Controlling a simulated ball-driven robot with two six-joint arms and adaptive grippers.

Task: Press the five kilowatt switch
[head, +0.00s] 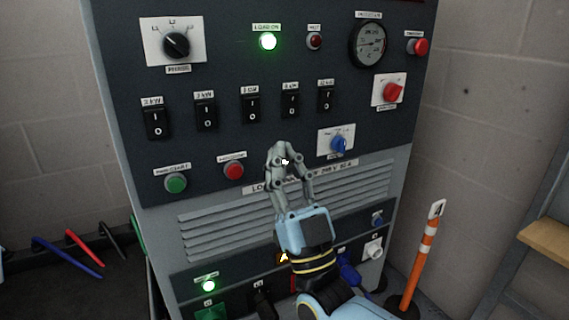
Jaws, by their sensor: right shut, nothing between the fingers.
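A row of several black rocker switches runs across the dark panel (220,75) in the head view. They include the far-left switch (156,121), the second switch (206,114), the middle switch (251,108), the one right of it (290,103) and the far-right switch (326,97). Each has a small kW label above it; the numbers are too blurred to tell surely which one is five kilowatts. My right gripper (283,148) is shut and empty, pointing up, its tips below the middle switches in the picture. I cannot tell whether it touches the panel. My left gripper is out of view.
A green lamp (268,42) marked LOAD ON is lit. Near the gripper are a red button (233,171) and a blue knob (339,144); a green button (175,183) is further left. An orange post (421,255) stands right of the cabinet.

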